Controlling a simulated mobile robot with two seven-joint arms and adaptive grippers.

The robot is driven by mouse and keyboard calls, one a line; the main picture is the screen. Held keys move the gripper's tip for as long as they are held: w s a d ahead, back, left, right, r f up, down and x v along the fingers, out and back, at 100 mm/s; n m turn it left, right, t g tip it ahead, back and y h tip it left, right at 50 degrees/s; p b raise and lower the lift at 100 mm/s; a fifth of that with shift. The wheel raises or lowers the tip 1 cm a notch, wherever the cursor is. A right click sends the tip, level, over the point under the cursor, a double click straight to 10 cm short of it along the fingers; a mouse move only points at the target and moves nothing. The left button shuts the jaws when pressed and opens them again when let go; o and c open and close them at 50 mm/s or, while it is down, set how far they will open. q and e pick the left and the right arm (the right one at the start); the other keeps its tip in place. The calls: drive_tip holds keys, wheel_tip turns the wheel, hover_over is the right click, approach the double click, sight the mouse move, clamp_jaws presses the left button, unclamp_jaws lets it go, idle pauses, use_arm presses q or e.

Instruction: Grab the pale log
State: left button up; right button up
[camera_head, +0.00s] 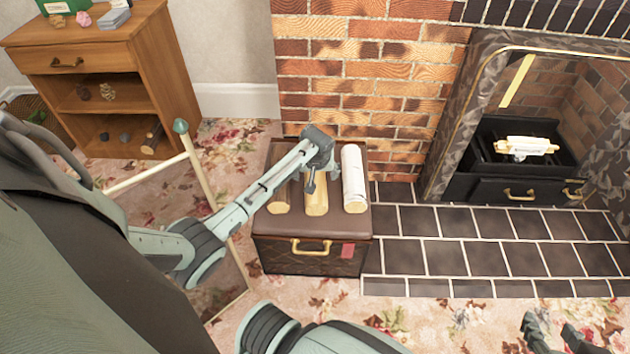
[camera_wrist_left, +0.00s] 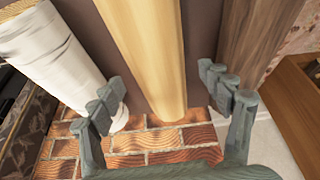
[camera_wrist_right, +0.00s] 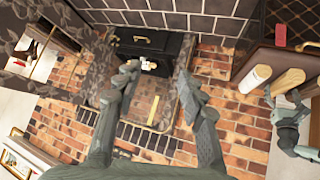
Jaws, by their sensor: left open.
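The pale log (camera_head: 316,199) is smooth and yellowish and lies in the middle of three logs on the brown chest. A darker brown log (camera_head: 280,200) lies left of it and a white birch log (camera_head: 354,180) lies right. My left gripper (camera_head: 318,178) is over the pale log and partly hides it. In the left wrist view, the open fingers of the left gripper (camera_wrist_left: 170,95) stand on either side of the pale log (camera_wrist_left: 150,50), apart from it. My right gripper (camera_head: 560,335) is at the lower right; its fingers (camera_wrist_right: 160,85) are apart and empty.
The chest (camera_head: 310,262) stands against the brick wall (camera_head: 360,80). The fireplace with a grate (camera_head: 510,165) and tiled hearth (camera_head: 480,240) is to the right. A wooden cabinet (camera_head: 100,55) stands at the left. Neighbouring logs leave narrow gaps beside the pale log.

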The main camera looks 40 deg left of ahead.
use_arm(q)
drive_tip(key=shift+b+x, duration=0.35)
drive_tip(key=shift+x, duration=0.9)
drive_tip(key=shift+f, duration=0.2)
use_arm(e)
drive_tip(key=w+a+r+t+y, duration=0.1)
drive_tip(key=w+a+r+t, duration=0.1)
drive_tip(key=w+a+r, duration=0.1)
drive_tip(key=shift+a+r+t+y, duration=0.3)
drive_tip(key=shift+a+r, duration=0.1)
drive_tip(key=shift+r, duration=0.1)
use_arm(q)
drive_tip(key=shift+c, duration=0.2)
drive_tip(key=c, duration=1.4)
drive_tip(key=shift+r, duration=0.1)
drive_tip(key=shift+c, duration=0.8)
